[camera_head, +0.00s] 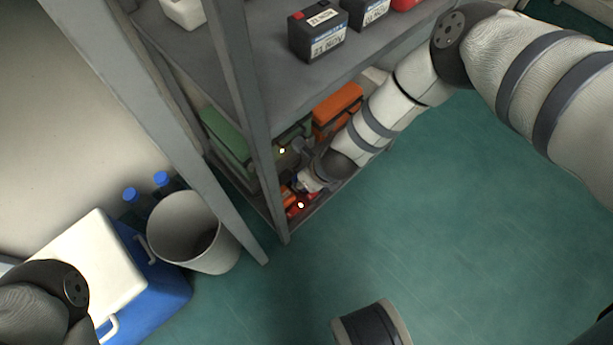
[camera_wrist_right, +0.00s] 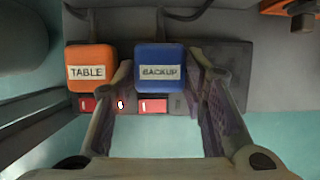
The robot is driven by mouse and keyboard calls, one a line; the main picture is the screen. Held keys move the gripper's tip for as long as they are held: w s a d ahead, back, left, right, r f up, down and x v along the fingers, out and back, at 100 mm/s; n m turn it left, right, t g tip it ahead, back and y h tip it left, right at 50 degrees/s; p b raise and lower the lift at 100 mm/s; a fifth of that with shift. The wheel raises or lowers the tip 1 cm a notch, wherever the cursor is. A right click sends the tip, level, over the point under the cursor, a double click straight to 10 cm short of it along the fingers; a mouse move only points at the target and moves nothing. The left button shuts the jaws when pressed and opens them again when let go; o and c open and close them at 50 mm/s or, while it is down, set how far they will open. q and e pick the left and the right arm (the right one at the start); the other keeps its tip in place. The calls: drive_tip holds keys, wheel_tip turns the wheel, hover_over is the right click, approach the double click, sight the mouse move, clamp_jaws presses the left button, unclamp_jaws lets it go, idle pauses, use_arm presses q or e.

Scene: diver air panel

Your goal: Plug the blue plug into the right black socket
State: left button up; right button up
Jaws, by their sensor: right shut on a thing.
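In the right wrist view the blue plug (camera_wrist_right: 160,58), labelled BACKUP, sits between the fingers of my right gripper (camera_wrist_right: 160,76), which is shut on it. An orange plug (camera_wrist_right: 91,60), labelled TABLE, is just left of it. Behind and right of the blue plug is a dark panel surface (camera_wrist_right: 232,62). I cannot make out the black socket openings or whether the blue plug is seated. In the head view my right gripper (camera_head: 312,180) reaches into the lower shelf, and the plugs are too small to tell apart. My left gripper is out of view.
Red switches (camera_wrist_right: 152,105), one with a lit spot, lie below the plugs. Grey shelf posts (camera_head: 262,150) and a shelf with black batteries (camera_head: 318,32) surround my right arm. An orange case (camera_head: 338,100), a bin (camera_head: 185,225) and a cooler (camera_head: 150,290) stand nearby.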

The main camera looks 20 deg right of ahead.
drive_tip(key=shift+r+p, duration=1.05)
drive_tip(key=shift+r, duration=0.6)
